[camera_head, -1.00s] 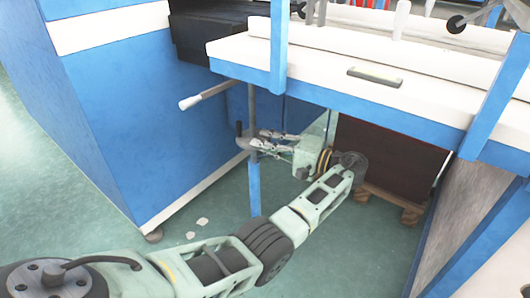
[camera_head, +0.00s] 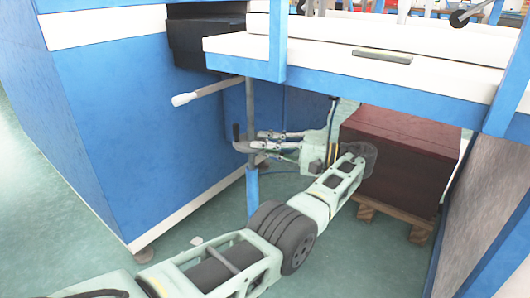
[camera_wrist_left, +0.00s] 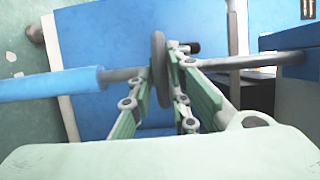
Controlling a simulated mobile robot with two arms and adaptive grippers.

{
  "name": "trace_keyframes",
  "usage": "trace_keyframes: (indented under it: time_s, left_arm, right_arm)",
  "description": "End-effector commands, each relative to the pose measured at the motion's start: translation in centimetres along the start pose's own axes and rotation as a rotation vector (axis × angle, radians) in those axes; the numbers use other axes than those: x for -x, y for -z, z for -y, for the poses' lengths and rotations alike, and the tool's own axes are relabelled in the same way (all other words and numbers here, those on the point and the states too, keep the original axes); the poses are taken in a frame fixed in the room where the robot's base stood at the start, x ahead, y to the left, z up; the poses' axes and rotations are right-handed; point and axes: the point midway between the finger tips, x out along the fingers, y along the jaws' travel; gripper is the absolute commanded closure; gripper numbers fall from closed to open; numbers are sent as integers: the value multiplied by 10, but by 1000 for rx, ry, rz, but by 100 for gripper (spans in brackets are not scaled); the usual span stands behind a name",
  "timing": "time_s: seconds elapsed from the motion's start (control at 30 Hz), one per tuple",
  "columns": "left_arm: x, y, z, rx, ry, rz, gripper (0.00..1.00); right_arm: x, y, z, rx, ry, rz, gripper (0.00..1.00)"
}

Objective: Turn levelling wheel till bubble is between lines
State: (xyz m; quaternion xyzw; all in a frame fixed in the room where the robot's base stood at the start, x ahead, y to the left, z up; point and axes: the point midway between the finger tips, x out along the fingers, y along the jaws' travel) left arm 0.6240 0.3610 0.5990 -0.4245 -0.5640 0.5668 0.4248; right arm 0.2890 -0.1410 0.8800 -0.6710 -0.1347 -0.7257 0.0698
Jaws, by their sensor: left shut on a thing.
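The levelling wheel (camera_head: 242,147) is a grey disc around a vertical post under the white-topped table. It has a small dark handle (camera_head: 236,131) on its rim. In the left wrist view the wheel (camera_wrist_left: 159,70) shows edge-on between the fingers. My left gripper (camera_head: 259,140) reaches it from the right and is shut on the wheel's rim; it also shows in the left wrist view (camera_wrist_left: 161,96). A spirit level (camera_head: 382,57) lies on the table top. Its bubble and lines are too small to make out. My right gripper is not in view.
The white table (camera_head: 330,58) with blue legs overhangs my arm. A blue cabinet (camera_head: 115,120) stands left. A dark red box (camera_head: 400,155) sits on a wooden pallet (camera_head: 392,218) behind the arm. A white-ended rod (camera_head: 205,92) sticks out above the wheel.

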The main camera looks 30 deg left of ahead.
Motion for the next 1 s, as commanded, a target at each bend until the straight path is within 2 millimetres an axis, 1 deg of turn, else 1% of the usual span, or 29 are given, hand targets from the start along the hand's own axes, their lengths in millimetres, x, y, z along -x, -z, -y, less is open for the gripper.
trace_keyframes:
  time_s: [0.03,0.4,0.43,0.6,0.87,0.97,1.0]
  left_arm:
    - [2,-2,4,6,4,5,100]
    - [4,-2,4,6,5,5,100]
    - [4,-2,4,6,5,5,83]
    - [3,-2,3,5,4,4,69]
    - [2,-1,2,2,2,3,69]
    - [2,-1,7,3,1,3,69]
    - [2,-1,11,4,1,3,69]
  right_arm:
    - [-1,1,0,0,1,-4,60]
    - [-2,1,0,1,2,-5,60]
    - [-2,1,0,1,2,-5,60]
    - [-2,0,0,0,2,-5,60]
    - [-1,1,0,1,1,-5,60]
    - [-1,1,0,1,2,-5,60]
    - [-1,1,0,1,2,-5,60]
